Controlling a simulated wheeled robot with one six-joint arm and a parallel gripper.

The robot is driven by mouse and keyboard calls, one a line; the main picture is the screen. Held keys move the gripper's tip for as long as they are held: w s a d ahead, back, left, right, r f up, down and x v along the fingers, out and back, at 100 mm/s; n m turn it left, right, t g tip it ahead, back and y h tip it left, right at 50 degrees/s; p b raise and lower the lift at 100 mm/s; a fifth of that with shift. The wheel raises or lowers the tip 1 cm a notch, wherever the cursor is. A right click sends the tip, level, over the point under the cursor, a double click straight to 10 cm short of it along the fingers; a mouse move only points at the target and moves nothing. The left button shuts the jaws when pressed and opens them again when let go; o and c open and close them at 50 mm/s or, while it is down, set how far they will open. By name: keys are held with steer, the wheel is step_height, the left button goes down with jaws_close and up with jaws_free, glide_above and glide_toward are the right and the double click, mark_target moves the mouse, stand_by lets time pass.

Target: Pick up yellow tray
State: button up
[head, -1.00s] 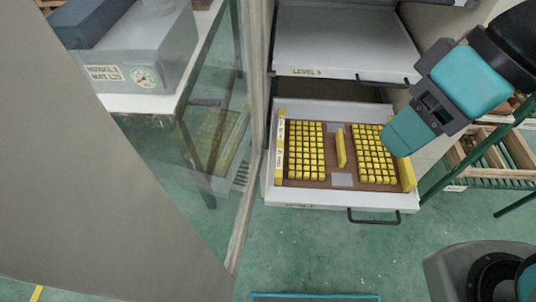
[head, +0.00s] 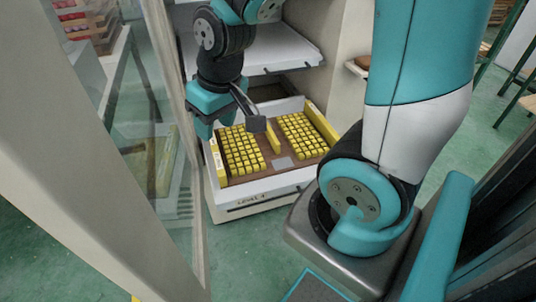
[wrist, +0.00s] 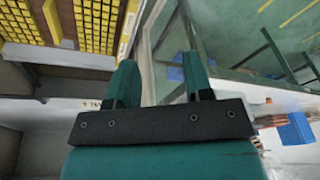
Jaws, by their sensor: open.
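The yellow tray (head: 283,163) is a brown board with two blocks of small yellow pieces, yellow side rails and an upright yellow bar (head: 272,138) in the middle. It lies in an open white drawer (head: 262,191) labelled Level 4. In the wrist view, part of the tray (wrist: 65,59) shows at upper left, with the bar (wrist: 51,20). My gripper (head: 215,124) is above the drawer's left side, left of the bar and apart from it. In the wrist view my gripper (wrist: 160,75) is open and empty, its two teal fingers spread.
A second white drawer (head: 285,55) hangs open above the tray, close behind my arm. A glass door (head: 160,110) with a pale frame stands close on the left. A small shelf (head: 357,68) is to the right. Green floor (head: 248,245) is free in front.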

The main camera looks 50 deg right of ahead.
steer(key=w+d+f+m+h, duration=0.1)
steer(key=w+d+f+m, duration=0.15)
steer(key=d, duration=0.45)
steer(key=w+d+f+m+h, duration=0.1)
steer(key=w+d+f+m, duration=0.1)
steer(key=d+f, duration=0.35)
steer(key=m+t+h, duration=0.1)
steer(key=m, duration=0.1)
glide_toward(272, 132)
steer(key=x, duration=0.3)
steer(key=b+x, duration=0.1)
steer(key=shift+s+a+f, duration=0.25)
steer(key=shift+a+f, duration=0.05)
steer(key=shift+a, duration=0.05)
steer(key=shift+d+x, duration=0.15)
steer(key=shift+x, duration=1.35)
steer(key=shift+d+x, duration=0.15)
steer(key=shift+x, duration=1.35)
steer(key=shift+w+r, duration=0.15)
jaws_close()
